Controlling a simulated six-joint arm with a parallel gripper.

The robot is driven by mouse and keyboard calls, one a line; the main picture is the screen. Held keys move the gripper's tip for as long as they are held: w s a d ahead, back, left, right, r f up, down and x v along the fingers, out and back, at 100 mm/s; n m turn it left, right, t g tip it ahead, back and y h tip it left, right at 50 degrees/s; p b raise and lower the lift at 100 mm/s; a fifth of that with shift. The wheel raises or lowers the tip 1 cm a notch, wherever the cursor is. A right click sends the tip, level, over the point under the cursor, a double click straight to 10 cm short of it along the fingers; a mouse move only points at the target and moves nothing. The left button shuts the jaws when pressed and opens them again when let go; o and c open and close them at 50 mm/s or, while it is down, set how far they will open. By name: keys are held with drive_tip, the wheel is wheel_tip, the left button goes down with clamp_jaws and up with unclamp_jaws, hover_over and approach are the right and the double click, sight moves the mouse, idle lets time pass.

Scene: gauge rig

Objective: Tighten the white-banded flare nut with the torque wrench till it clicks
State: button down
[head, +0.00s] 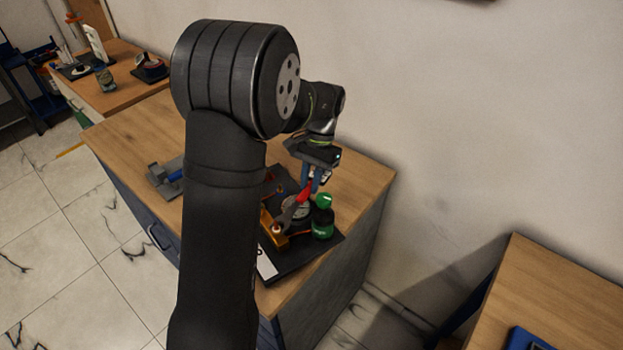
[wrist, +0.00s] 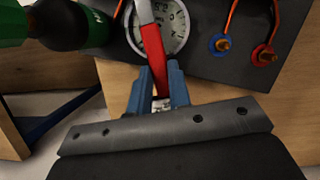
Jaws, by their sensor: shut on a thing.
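The torque wrench has a red handle (head: 304,194) and a grey head end (head: 287,213). My gripper (head: 316,180) has its blue fingers shut on the red handle, which also shows in the wrist view (wrist: 153,52). The wrench runs down and left in the head view, its head close to a brass block (head: 268,224). A small pale-ringed fitting (head: 277,230) on the block may be the white-banded flare nut; I cannot tell whether the wrench is seated on it. The wrist view cuts off the wrench head.
A round gauge (wrist: 170,32) lies behind the wrench. A blue-banded nut (wrist: 219,43) and a red-banded nut (wrist: 264,55) sit on copper tubes beside it. A green-and-black bottle (head: 322,222) stands close to my gripper. A grey holder (head: 164,178) lies on the bench's left part.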

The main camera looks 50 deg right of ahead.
drive_tip(key=shift+a, duration=0.4)
drive_tip(key=c, duration=1.9)
unclamp_jaws()
clamp_jaws()
drive_tip(key=shift+s, duration=0.2)
drive_tip(key=shift+s+m+t, duration=0.5)
drive_tip(key=shift+s+m, duration=0.8)
drive_tip(key=shift+s, duration=0.15)
drive_tip(key=shift+s+m, duration=0.4)
drive_tip(key=shift+s, duration=0.1)
drive_tip(key=shift+s+a+m+t, duration=0.15)
drive_tip(key=shift+s+m+t, duration=0.1)
drive_tip(key=shift+s+m, duration=0.35)
drive_tip(key=shift+s+a+m+t, duration=0.15)
drive_tip(key=shift+s+m+t, duration=0.1)
drive_tip(key=shift+s+m, duration=0.35)
